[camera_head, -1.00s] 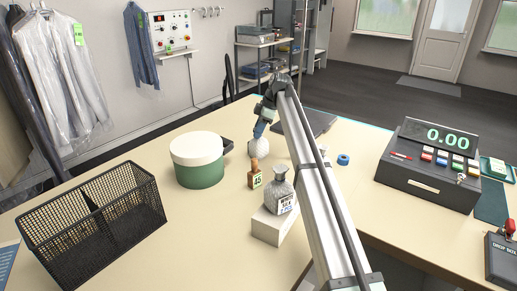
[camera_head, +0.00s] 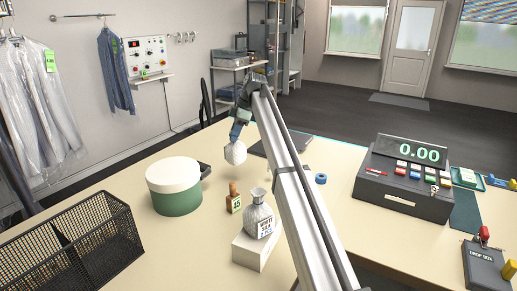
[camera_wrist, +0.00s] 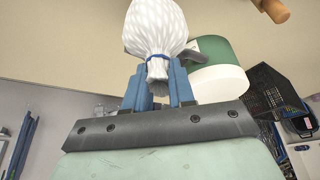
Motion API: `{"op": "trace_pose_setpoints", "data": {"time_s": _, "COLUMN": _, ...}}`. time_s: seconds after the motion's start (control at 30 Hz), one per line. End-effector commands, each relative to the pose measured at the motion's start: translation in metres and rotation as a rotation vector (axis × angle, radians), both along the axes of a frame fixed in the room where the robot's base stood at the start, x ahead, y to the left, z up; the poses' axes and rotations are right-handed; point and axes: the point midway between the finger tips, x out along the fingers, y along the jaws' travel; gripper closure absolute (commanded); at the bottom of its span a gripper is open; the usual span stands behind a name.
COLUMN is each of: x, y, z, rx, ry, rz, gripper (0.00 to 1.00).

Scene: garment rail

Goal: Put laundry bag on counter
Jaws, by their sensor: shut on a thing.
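A white, patterned laundry bag (camera_head: 235,154) hangs from my gripper (camera_head: 236,138), a little above the counter (camera_head: 205,240). Its shadow lies on the counter below it. In the wrist view, my gripper (camera_wrist: 160,88) has its blue fingers closed on the gathered neck of the bag (camera_wrist: 155,28). A second, grey bag-like object with a printed label (camera_head: 258,214) stands on a white block (camera_head: 248,250) nearer the camera. I cannot read all of its label.
A green tub with a cream lid (camera_head: 174,188) stands left of the held bag. A black mesh basket (camera_head: 70,240) is at front left. A small wooden block tagged with a number (camera_head: 234,198), a blue ring (camera_head: 320,178) and a cash register (camera_head: 405,177) are on the counter.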

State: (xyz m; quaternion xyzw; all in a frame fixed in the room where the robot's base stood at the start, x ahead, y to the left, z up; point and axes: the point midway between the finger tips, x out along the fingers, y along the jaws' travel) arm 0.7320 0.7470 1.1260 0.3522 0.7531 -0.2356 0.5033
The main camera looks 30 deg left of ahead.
Motion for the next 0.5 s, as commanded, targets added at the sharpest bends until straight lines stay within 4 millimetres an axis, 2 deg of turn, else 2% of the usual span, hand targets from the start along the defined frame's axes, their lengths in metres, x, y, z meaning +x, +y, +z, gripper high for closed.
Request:
{"op": "trace_pose_setpoints", "data": {"time_s": 0.1, "x": 0.001, "y": 0.000, "z": 0.014, "rx": 0.002, "ry": 0.000, "rz": 0.001, "gripper": 1.00}}
{"op": "trace_pose_setpoints", "data": {"time_s": 0.27, "x": 0.005, "y": -0.004, "z": 0.018, "rx": 0.000, "ry": 0.000, "rz": -0.007, "gripper": 1.00}}
{"op": "trace_pose_setpoints", "data": {"time_s": 0.37, "x": 0.018, "y": -0.017, "z": 0.018, "rx": 0.001, "ry": -0.001, "rz": -0.024, "gripper": 1.00}}
{"op": "trace_pose_setpoints", "data": {"time_s": 0.5, "x": 0.051, "y": -0.051, "z": 0.023, "rx": 0.001, "ry": -0.001, "rz": -0.072, "gripper": 1.00}}
